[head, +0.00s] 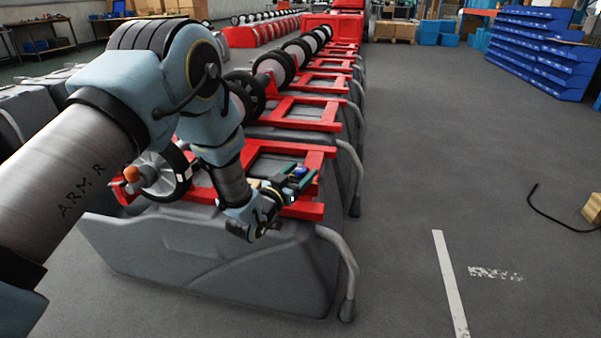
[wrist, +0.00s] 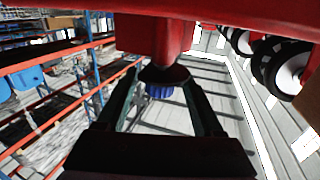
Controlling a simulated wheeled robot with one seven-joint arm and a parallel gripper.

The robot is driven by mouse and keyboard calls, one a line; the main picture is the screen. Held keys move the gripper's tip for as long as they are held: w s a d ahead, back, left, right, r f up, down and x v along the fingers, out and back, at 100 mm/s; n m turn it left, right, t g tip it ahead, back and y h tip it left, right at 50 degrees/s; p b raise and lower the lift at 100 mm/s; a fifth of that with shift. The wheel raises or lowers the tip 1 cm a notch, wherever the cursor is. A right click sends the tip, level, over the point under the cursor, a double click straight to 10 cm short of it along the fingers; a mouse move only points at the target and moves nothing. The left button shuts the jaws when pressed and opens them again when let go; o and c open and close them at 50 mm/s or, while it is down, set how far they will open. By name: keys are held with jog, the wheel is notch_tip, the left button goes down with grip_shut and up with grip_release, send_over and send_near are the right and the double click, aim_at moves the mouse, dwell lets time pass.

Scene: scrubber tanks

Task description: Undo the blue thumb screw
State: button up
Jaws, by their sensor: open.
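The blue thumb screw (wrist: 160,91) shows in the wrist view as a ribbed blue knob under a dark round collar, just below a red frame part (wrist: 160,38). In the head view a small blue spot, the screw (head: 299,171), shows at the gripper's end, over the red frame (head: 318,155) on the nearest grey tank. My gripper (wrist: 162,98) is open, with one dark finger on each side of the screw. I cannot tell whether either finger touches it; gaps show in the wrist view. The gripper (head: 300,176) is partly hidden by my wrist in the head view.
A row of grey tanks (head: 200,255) with red frames and black wheels (head: 245,95) runs back from the nearest one. A grey hose (head: 345,265) hangs at the near tank's right corner.

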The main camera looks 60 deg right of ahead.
grip_shut()
dwell(0.3)
jog(key=shift+n+t, duration=0.3)
jog(key=shift+t, duration=0.2)
